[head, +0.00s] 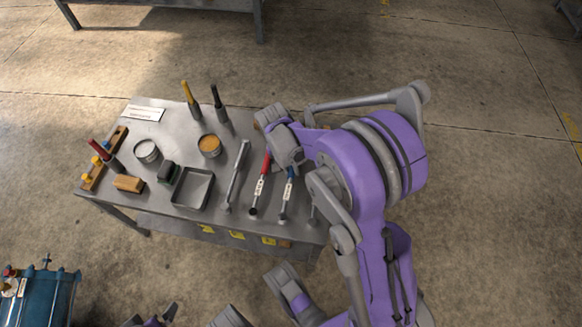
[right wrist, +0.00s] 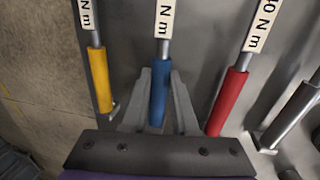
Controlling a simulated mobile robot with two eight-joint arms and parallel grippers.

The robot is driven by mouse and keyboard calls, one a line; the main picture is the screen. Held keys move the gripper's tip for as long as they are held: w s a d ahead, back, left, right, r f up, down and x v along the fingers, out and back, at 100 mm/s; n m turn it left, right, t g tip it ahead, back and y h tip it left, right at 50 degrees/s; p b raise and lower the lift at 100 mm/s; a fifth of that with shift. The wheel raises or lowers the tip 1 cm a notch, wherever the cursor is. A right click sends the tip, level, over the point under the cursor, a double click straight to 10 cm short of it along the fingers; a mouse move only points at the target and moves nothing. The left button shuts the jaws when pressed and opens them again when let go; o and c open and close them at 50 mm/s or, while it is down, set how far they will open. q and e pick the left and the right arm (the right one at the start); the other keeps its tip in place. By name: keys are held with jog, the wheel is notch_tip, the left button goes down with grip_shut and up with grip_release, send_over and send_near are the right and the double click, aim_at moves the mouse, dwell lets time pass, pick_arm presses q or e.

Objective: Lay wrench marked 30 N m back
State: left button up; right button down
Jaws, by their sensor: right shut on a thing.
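My right gripper (head: 290,165) is over the right part of the grey table (head: 210,215), and in the right wrist view its fingers (right wrist: 158,98) are shut on the blue handle of a wrench (right wrist: 159,88). That blue-handled wrench (head: 286,195) lies along the tabletop; I cannot tell whether it touches it. Its label shows only "N m"; the number is cut off. To one side is a red-handled wrench (right wrist: 228,100), also in the head view (head: 260,185); to the other is a yellow-handled wrench (right wrist: 100,78). My left gripper (head: 152,320) is barely in view at the bottom edge.
A plain grey wrench (head: 237,175) lies beside the red one. A grey tray (head: 193,187), tins (head: 147,151), a wooden block (head: 128,183) and upright tools fill the table's left part. A blue case (head: 40,300) is at bottom left. Open floor surrounds the table.

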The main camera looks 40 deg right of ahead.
jog(key=shift+f, duration=0.1)
jog(key=c, duration=0.6)
grip_release()
jog(key=p+v, duration=0.3)
jog(key=v, duration=0.7)
jog(key=shift+r, duration=0.4)
